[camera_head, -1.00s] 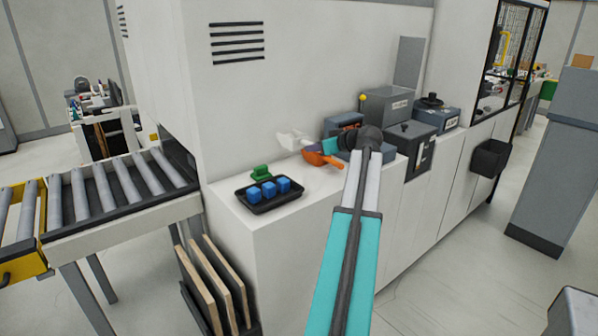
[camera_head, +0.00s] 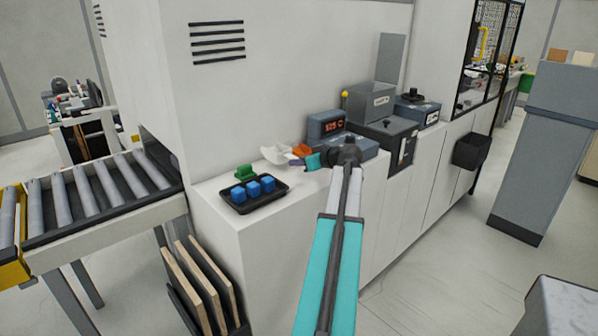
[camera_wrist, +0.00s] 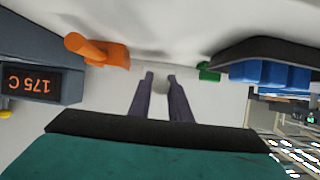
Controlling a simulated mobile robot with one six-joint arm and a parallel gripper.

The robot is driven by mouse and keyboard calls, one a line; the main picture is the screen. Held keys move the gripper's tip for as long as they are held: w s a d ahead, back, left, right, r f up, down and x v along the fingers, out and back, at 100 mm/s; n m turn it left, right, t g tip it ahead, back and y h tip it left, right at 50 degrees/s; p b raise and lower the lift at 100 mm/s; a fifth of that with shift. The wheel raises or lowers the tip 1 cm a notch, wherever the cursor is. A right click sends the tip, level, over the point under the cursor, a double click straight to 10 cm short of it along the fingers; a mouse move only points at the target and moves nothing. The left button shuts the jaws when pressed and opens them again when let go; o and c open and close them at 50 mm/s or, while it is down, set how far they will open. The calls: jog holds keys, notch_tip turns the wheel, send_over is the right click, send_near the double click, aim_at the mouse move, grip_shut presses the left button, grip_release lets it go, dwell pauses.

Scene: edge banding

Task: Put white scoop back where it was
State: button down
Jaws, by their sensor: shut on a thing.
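The white scoop (camera_head: 275,154) is at the tips of my gripper (camera_head: 293,162), low over the counter, between the green object and the orange scoop (camera_head: 302,150). My gripper is shut on it. In the wrist view my gripper's dark fingers (camera_wrist: 160,88) have a pale piece between them; the rest of the scoop blends with the white background. I cannot tell whether the scoop touches the counter. The orange scoop (camera_wrist: 105,52) also shows in the wrist view, beside the fingers and apart from them.
A black tray (camera_head: 246,209) with blue blocks lies at the counter's front left. A green object (camera_head: 244,172) stands behind it. A grey unit with an orange display (camera_head: 326,125) stands to the right, with more grey boxes (camera_head: 372,101) beyond. The white machine wall (camera_head: 290,80) rises behind.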

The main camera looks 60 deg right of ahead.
aim_at(299, 180)
jog(key=shift+f+p, duration=0.35)
jog(key=shift+f, duration=1.6)
jog(key=c, duration=1.6)
grip_release()
jog(key=shift+c, duration=0.2)
jog(key=shift+s, duration=0.1)
jog(key=b+v, duration=0.2)
jog(key=v, duration=1)
jog(key=shift+a, duration=0.1)
